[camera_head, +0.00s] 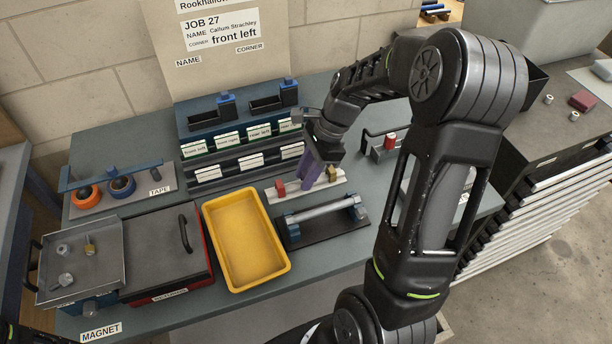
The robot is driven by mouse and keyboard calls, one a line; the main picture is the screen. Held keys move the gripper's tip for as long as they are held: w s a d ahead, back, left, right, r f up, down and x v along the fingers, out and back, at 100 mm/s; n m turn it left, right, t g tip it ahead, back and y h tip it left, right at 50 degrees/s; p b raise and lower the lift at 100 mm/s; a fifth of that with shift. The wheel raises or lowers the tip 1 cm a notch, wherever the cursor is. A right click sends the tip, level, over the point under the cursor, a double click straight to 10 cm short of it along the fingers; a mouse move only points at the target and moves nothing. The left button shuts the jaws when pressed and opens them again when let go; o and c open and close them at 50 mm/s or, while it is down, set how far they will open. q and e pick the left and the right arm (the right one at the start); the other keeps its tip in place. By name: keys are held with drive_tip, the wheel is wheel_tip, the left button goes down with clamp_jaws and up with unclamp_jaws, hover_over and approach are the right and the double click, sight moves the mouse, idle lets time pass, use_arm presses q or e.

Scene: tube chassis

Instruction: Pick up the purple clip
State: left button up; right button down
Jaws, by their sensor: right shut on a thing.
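The purple clip (311,169) is upright near the middle of the bench. My right gripper (320,152) comes down on it from above and is shut on its upper part. The clip stands between a red clip (280,188) and a yellow clip (332,174) on a pale strip (301,191). I cannot tell whether its lower end touches the strip. The fingertips are small and partly hidden by the wrist. My left gripper is not in view.
A yellow tray (245,238) and a dark stand with a grey tube (322,210) are in front. Labelled racks (240,150) stand behind. A red-sided box (165,250), a metal tray (80,262) and tape rolls (121,184) are at left.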

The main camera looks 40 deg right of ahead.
wheel_tip(320, 180, up, 9)
drive_tip(key=shift+r+b, duration=0.2)
drive_tip(key=shift+b, duration=0.15)
idle(0.5)
